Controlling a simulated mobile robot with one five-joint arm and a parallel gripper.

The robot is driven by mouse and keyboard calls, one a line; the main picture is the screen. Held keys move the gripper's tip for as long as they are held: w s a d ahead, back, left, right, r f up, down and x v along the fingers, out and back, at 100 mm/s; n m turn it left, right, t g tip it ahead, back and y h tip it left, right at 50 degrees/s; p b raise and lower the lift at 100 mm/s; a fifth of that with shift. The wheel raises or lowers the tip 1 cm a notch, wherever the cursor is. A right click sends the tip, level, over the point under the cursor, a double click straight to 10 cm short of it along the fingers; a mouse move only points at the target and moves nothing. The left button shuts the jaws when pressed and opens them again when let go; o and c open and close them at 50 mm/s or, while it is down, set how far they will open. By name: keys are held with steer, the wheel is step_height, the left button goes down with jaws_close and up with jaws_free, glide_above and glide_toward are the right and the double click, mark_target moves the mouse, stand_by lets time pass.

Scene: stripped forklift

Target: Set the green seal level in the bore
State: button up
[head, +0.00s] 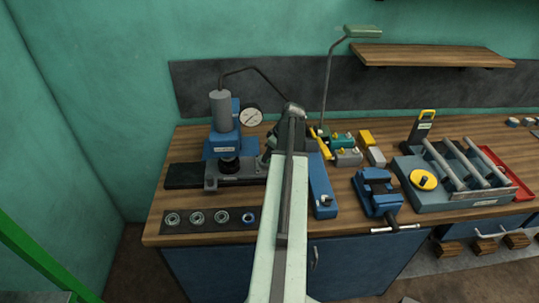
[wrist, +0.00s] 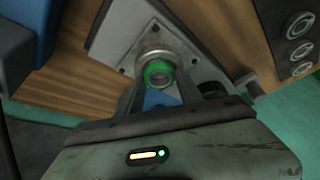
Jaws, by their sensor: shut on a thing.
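The green seal (wrist: 147,71) is a ring seen in the wrist view, between the fingers of my gripper (wrist: 162,80). My gripper is shut on it. The seal is at the mouth of a round metal housing (wrist: 155,52) on a pale bolted plate (wrist: 118,35). It looks slightly tilted against the housing; I cannot tell whether any of it is inside the bore. In the head view my arm hides the seal, and my fingertips cannot be made out there.
A blue press (head: 221,140) with a gauge stands at the back left of the bench. A dark strip (head: 210,228) at the front left holds several rings. A blue vise (head: 375,190) and a grey tray (head: 410,185) with bars stand to the right of my arm.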

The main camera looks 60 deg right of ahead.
steer(key=shift+f, duration=0.2)
steer(key=o, duration=2)
steer(key=shift+r, duration=0.15)
step_height(320, 180, up, 8)
steer(key=p, duration=0.7)
steer(key=shift+p, duration=0.35)
